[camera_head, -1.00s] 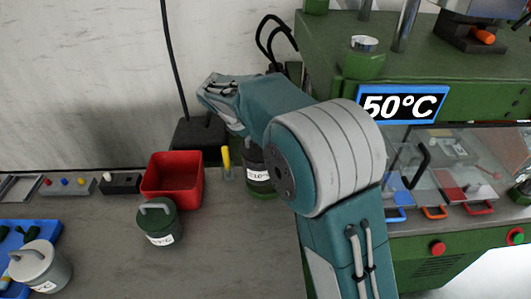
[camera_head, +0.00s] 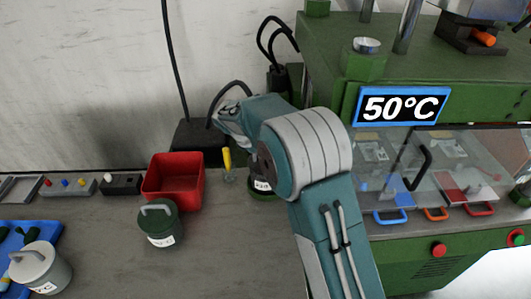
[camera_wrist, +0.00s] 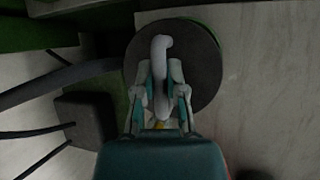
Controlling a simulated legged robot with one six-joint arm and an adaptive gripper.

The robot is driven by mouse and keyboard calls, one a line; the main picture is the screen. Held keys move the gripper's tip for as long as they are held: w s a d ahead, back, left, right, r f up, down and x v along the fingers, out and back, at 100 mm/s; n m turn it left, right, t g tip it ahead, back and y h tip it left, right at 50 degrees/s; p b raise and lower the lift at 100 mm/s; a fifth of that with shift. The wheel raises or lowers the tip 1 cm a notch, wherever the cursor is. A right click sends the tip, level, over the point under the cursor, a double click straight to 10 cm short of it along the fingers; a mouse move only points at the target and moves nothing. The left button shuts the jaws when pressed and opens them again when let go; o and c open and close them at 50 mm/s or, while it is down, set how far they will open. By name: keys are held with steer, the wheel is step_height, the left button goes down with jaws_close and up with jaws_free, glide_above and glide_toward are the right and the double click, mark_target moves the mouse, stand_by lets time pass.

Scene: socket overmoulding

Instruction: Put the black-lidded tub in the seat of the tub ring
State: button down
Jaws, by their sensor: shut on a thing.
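The black-lidded tub (camera_head: 263,186) stands at the back of the bench, left of the green machine, with its label and green lower part showing and its top hidden by my arm. In the wrist view its round black lid (camera_wrist: 196,80) and grey bent handle (camera_wrist: 160,75) show from above. My gripper (camera_wrist: 160,88) is shut on that handle, with a finger on either side. In the head view my gripper is hidden behind my arm. I cannot make out the tub ring; green shows around part of the lid's edge in the wrist view.
A yellow-handled tool (camera_head: 228,162) stands close left of the tub. A red bin (camera_head: 173,181), a green tub (camera_head: 160,224) and a grey tub (camera_head: 41,268) are further left. The green machine (camera_head: 430,265) is on the right. Bare bench lies in front.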

steer(key=c, duration=0.7)
jaws_free()
steer(key=v, duration=1.2)
steer(key=s+d+r+m+y, duration=0.2)
steer(key=s+d+r+m, duration=0.2)
steer(key=s+d+r, duration=0.25)
steer(key=s+d+r+m+t+y, duration=0.1)
steer(key=s+d+m, duration=0.35)
steer(key=s, duration=0.35)
steer(key=s+d+r+m+y, duration=0.1)
steer(key=s+d+m+y, duration=0.15)
steer(key=s+d, duration=0.4)
steer(key=s+f+m, duration=0.1)
steer(key=s+m, duration=0.1)
steer(key=s, duration=0.1)
steer(key=s+f+m+t, duration=0.1)
steer(key=s+m, duration=0.1)
steer(key=s, duration=0.2)
steer(key=s+f+m+t, duration=0.1)
steer(key=s+m, duration=0.1)
steer(key=s, duration=0.2)
steer(key=shift+s+d+f, duration=0.15)
steer(key=shift+s+d, duration=0.05)
steer(key=shift+d, duration=0.05)
